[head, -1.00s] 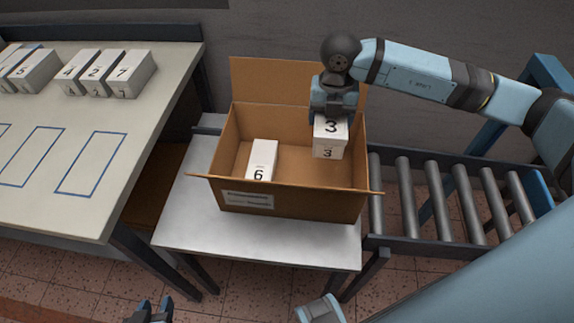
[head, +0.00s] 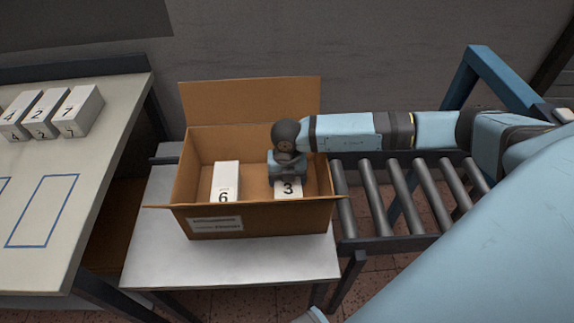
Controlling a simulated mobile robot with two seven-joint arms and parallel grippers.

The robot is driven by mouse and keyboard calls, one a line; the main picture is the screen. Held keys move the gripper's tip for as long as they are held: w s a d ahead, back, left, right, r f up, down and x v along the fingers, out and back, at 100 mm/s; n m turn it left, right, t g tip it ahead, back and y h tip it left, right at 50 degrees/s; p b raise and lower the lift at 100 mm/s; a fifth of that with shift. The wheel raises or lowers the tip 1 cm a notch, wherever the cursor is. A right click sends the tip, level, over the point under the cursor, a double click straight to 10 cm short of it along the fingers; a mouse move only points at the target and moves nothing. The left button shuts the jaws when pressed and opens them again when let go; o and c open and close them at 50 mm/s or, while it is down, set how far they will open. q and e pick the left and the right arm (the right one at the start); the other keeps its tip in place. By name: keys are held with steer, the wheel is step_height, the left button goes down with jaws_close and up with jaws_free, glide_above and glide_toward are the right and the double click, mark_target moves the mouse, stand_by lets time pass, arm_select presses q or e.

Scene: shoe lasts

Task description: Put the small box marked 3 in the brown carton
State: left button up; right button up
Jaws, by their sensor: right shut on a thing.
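The small white box marked 3 (head: 288,189) is inside the open brown carton (head: 260,220), in its right part. Its lower end is hidden behind the carton's front wall, so I cannot tell whether it touches the bottom. My right gripper (head: 287,172) reaches down into the carton and is shut on the top of this box. A white box marked 6 (head: 225,183) stands in the left part of the carton, apart from box 3. My left gripper is not in view.
The carton stands on a small grey table (head: 235,262). A roller conveyor (head: 405,190) lies to the right. On the left table (head: 100,145) stand white boxes marked 4 (head: 16,118), 2 (head: 45,112) and 7 (head: 78,111), near blue outlines.

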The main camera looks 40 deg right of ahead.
steer(key=shift+f, duration=1.25)
steer(key=shift+f, duration=0.15)
steer(key=o, duration=1)
steer(key=shift+r, duration=0.45)
step_height(320, 180, up, 12)
steer(key=shift+f+p, duration=0.25)
steer(key=shift+p, duration=0.2)
